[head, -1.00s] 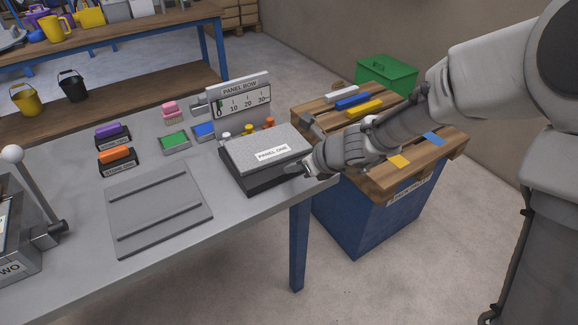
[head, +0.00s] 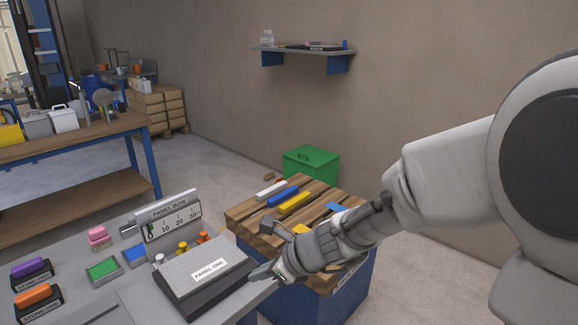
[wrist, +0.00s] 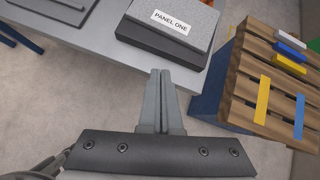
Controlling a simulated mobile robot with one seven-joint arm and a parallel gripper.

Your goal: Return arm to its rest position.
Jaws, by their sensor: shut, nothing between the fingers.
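My gripper (head: 262,277) is shut and empty. In the head view its fingertips are beside the right edge of the grey panel block labelled PANEL ONE (head: 232,259), near the front right corner of the grey table (head: 130,302). In the wrist view the two fingers (wrist: 160,76) lie together, pointing towards the table edge. The panel block (wrist: 182,18) is ahead of them and apart from them there. My arm reaches in from the right of the head view.
A wood-topped blue stand (head: 250,216) with coloured bars is right of the table, close to my gripper. A green bin (head: 312,166) stands behind it. A wall shelf (head: 305,50) is above. Colored stones (head: 32,294) and a PANEL BOW gauge (head: 170,216) sit on the table.

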